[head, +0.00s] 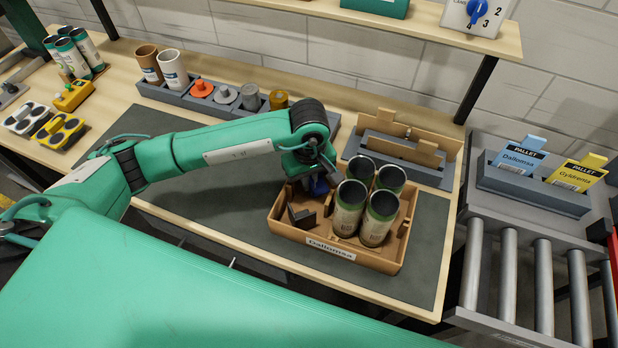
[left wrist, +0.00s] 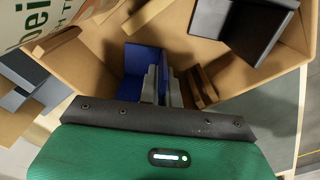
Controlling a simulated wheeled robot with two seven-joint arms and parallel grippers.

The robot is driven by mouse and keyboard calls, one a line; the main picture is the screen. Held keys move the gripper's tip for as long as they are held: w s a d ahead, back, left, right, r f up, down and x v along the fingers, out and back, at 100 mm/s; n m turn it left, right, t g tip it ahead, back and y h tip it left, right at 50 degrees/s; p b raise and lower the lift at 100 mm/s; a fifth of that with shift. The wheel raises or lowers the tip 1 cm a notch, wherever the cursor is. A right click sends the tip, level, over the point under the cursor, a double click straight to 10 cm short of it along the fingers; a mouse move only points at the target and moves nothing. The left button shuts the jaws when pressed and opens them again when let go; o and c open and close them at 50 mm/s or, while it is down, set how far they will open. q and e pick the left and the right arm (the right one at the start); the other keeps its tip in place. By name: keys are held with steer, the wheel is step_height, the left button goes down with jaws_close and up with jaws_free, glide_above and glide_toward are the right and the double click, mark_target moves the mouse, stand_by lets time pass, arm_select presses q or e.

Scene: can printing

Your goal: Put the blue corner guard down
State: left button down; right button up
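The blue corner guard (head: 319,186) is mostly hidden by my left gripper in the head view. In the left wrist view its blue plates (left wrist: 146,60) show at the gripper, inside a corner of the brown tray (head: 336,261). My left gripper (left wrist: 164,82) points down into that back-left corner. One blue plate lies between its grey fingers, which look closed on it. I cannot tell whether the guard touches the tray floor. My right gripper is not in view.
Several green-and-cream cans (head: 349,208) stand in the tray, right of the gripper. A black corner guard (head: 302,216) is at the tray's front left. A grey rack with brown dividers (head: 400,150) stands behind. The dark mat (head: 215,195) is clear to the left.

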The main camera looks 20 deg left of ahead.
arm_select(q)
steer(key=shift+f, duration=0.15)
steer(key=c, duration=1.6)
jaws_free()
steer(key=shift+r, duration=0.35)
step_height(320, 180, up, 10)
steer(key=b, duration=0.3)
steer(key=shift+r+b, duration=0.3)
steer(key=shift+r, duration=0.55)
